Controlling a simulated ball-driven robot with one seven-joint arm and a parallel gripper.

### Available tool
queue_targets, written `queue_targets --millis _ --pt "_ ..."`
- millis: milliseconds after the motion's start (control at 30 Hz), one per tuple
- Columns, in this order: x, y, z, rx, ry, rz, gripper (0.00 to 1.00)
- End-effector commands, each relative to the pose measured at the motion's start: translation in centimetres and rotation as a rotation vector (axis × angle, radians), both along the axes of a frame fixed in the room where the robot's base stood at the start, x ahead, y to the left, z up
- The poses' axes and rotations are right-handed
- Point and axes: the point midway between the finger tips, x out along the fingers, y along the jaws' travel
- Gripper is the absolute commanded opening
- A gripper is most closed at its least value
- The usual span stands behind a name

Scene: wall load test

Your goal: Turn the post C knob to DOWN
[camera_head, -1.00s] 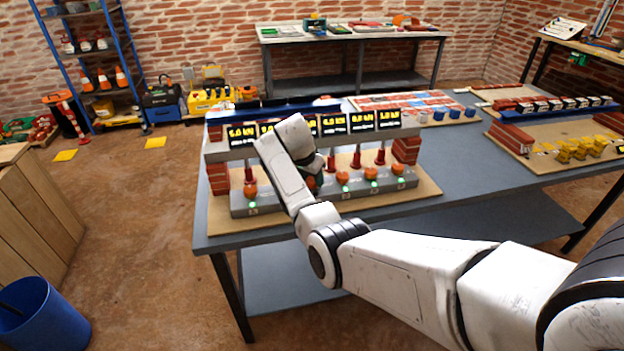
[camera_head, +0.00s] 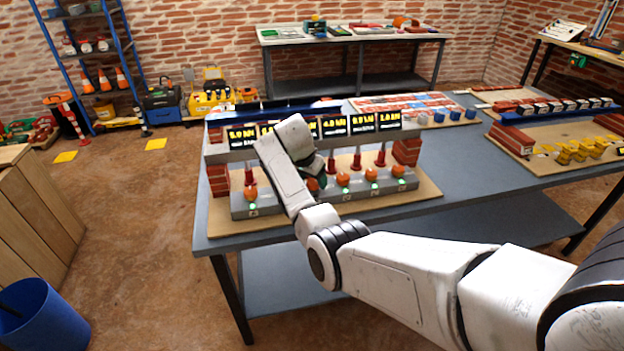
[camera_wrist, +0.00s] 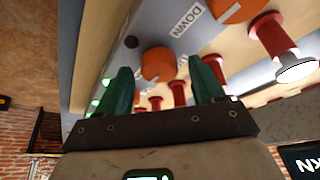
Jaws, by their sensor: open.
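The grey test rig (camera_head: 236,208) on the near table carries a row of orange knobs with small green lights and red posts behind. My gripper (camera_wrist: 160,66) is open, its two green fingers on either side of an orange knob (camera_wrist: 158,64) with a pale pointer mark. The knob shows ahead between the fingertips; I cannot tell whether they touch it. A DOWN label (camera_wrist: 187,22) is on the panel beside it. In the head view my arm hides part of the row, and an orange knob (camera_head: 313,184) shows beside my gripper. The knob's letter is not readable.
A larger-looking orange knob (camera_wrist: 235,8) and a red post (camera_wrist: 272,36) are close by in the wrist view. Yellow-lettered displays (camera_head: 361,122) line the rig's top. Brick piers (camera_head: 406,150) stand at its ends. A blue bin (camera_head: 40,318) is on the floor at left.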

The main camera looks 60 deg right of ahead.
Motion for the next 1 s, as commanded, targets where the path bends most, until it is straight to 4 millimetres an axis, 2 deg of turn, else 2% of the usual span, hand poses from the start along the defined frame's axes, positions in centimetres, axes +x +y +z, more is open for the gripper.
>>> queue_targets --millis 500,700,1000 --pt "0.4 3.3 8.1 -0.002 -0.005 0.001 0.68" --pt "0.4 3.9 9.4 0.0 -0.002 0.001 0.68" --pt "0.4 4.0 9.6 0.0 -0.001 0.0 0.68"
